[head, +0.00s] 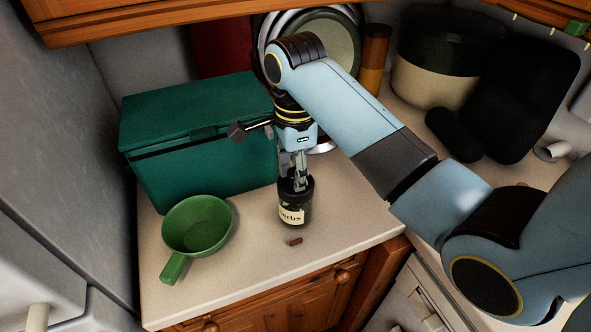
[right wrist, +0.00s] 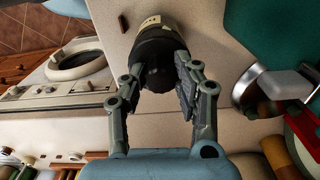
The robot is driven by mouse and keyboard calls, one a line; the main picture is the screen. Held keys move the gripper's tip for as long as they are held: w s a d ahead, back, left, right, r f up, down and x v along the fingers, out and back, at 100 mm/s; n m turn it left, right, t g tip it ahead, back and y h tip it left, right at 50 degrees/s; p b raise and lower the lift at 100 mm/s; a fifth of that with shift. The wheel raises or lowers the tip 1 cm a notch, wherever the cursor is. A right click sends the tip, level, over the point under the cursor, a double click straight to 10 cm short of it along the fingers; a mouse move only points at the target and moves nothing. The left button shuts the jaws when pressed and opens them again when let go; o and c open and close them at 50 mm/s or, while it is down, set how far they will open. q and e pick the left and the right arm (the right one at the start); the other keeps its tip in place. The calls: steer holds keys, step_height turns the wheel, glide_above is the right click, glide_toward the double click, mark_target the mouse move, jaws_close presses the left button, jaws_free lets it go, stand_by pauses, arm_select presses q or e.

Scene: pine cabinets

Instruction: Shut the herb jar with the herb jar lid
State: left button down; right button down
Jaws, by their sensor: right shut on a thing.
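The herb jar (head: 293,214), dark with a cream "herbs" label, stands upright on the counter. In the right wrist view the jar's label (right wrist: 150,22) shows beyond the fingers. My right gripper (head: 296,180) points down at the top of the jar, its fingers shut on the dark herb jar lid (right wrist: 157,76). The lid is at the jar's mouth, in line with it; I cannot tell whether it is fully seated. The fingers (right wrist: 158,84) hide part of the lid. My left gripper is not in view.
A green pan (head: 197,226) stands left of the jar, and a teal box (head: 205,140) stands behind. A small brown piece (head: 295,241) lies in front of the jar, near the counter's front edge.

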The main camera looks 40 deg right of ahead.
stand_by(0.6)
steer(key=m, duration=0.5)
steer(key=shift+f, duration=0.2)
steer(key=shift+m, duration=0.8)
steer(key=c, duration=0.9)
jaws_free()
